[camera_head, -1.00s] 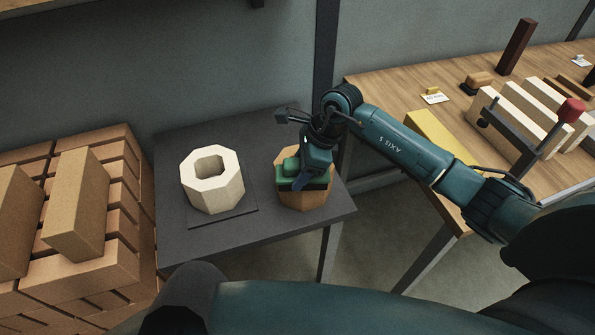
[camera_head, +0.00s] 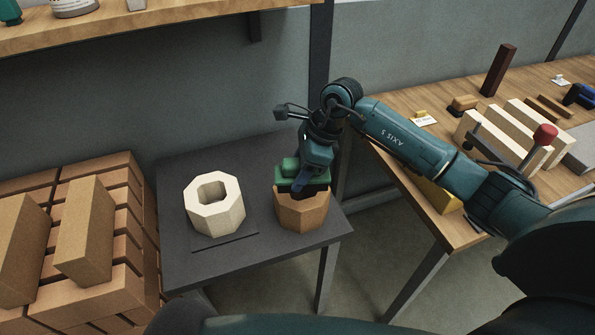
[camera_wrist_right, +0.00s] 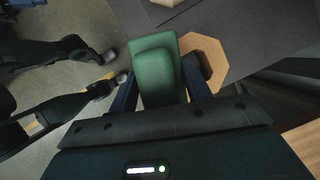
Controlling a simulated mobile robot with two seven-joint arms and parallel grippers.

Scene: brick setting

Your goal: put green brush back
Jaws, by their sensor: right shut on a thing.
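My right gripper (camera_head: 306,187) is shut on the green brush (camera_head: 289,166). In the head view the brush shows in front of the upper edge of a brown octagonal block (camera_head: 302,214) on the dark side table; I cannot tell how large any gap is. In the right wrist view the brush (camera_wrist_right: 157,72) lies between the two fingers (camera_wrist_right: 160,92), with the octagonal block (camera_wrist_right: 207,58) beyond and to its right. The brush's underside is hidden.
A cream octagonal block with a hole (camera_head: 230,216) stands left on the dark table (camera_head: 200,262). Stacked bricks (camera_head: 105,285) are at the left. A wooden shelf (camera_head: 170,32) hangs above. A wooden workbench (camera_head: 412,150) with blocks and a red-knobbed lever (camera_head: 544,135) is at right.

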